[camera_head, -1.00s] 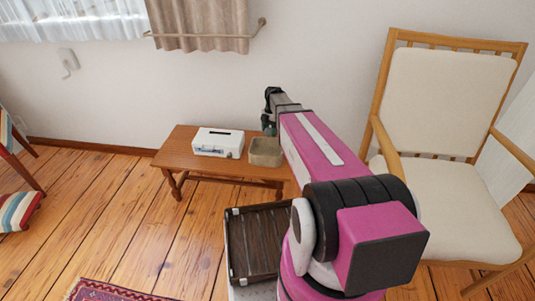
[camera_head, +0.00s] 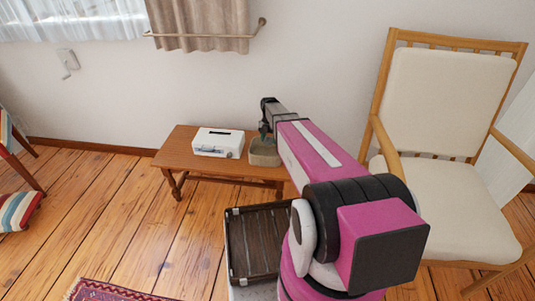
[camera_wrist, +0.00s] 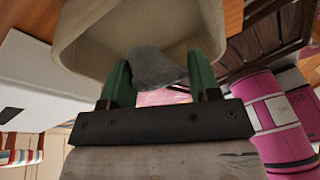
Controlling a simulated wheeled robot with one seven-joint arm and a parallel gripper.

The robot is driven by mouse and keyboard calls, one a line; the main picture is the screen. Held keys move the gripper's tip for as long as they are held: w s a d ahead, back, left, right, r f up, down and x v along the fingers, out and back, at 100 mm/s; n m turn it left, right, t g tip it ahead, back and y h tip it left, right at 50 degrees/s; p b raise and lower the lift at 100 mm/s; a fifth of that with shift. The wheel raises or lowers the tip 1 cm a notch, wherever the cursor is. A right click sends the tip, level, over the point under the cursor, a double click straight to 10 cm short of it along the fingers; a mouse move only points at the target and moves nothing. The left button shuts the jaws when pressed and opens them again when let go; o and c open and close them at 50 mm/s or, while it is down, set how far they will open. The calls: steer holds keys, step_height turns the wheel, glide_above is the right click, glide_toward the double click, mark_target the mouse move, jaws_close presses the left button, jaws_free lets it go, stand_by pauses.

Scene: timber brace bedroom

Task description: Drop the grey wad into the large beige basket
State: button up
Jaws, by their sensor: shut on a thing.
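The grey wad (camera_wrist: 157,68) shows in the wrist view between the two green fingers of my gripper (camera_wrist: 158,82), which is shut on it. The large beige basket (camera_wrist: 85,42) fills the top of the wrist view, with its opening behind the wad. In the head view the basket (camera_head: 264,158) stands at the right end of a small wooden table (camera_head: 184,148). My gripper (camera_head: 265,135) is just above the basket there, and the wad is too small or hidden to make out. Whether the wad is below the rim I cannot tell.
A white box (camera_head: 218,142) with a dark slot sits left of the basket on the table. A wooden armchair with cream cushions (camera_head: 445,150) stands at the right. A dark slatted tray (camera_head: 258,243) is in front of the table. The wall is close behind.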

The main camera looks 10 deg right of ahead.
steer(key=shift+f, duration=0.85)
steer(key=o, duration=1)
steer(key=v, duration=1)
steer(key=shift+w+r, duration=0.1)
steer(key=shift+r, duration=0.3)
